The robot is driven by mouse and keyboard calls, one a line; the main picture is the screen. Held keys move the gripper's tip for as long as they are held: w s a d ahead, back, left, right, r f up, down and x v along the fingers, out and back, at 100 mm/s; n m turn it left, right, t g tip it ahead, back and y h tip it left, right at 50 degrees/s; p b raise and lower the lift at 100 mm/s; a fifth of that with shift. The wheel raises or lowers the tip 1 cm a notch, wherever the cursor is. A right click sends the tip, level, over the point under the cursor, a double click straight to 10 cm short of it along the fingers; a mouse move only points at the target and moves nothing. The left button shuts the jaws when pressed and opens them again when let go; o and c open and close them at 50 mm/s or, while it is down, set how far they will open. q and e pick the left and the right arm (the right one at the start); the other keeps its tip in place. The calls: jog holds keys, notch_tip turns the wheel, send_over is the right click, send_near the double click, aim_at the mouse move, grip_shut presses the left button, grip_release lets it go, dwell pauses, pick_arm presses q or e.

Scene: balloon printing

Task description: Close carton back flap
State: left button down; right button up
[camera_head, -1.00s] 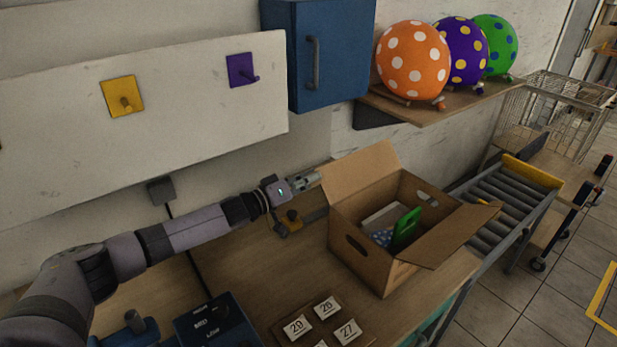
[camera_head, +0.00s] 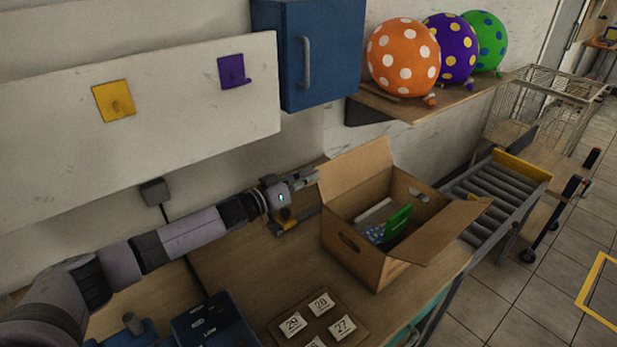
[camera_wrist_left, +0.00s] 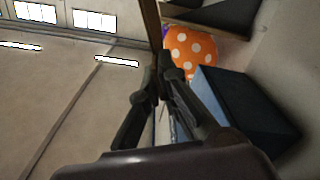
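The open brown carton (camera_head: 372,246) stands on the wooden table. Its back flap (camera_head: 356,172) stands up, leaning back towards the wall. A front right flap (camera_head: 452,230) is folded outward. Inside the carton are a green item (camera_head: 398,222) and a blue dotted item (camera_head: 375,234). My left gripper (camera_head: 312,177) is beside the left edge of the back flap; I cannot tell if it touches. In the left wrist view its fingers (camera_wrist_left: 163,72) come together at the tips, with a brown edge just beyond. My right gripper is not in view.
A blue wall cabinet (camera_head: 310,55) and a shelf (camera_head: 420,106) with orange, purple and green balloons are above. A roller conveyor (camera_head: 495,198) lies right of the carton. Number cards (camera_head: 320,303) and a blue device (camera_head: 210,325) are at the front.

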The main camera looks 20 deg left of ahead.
pick_arm(q)
jog(key=c, duration=2.3)
grip_release()
jog(key=o, duration=0.5)
jog(key=v, duration=1.2)
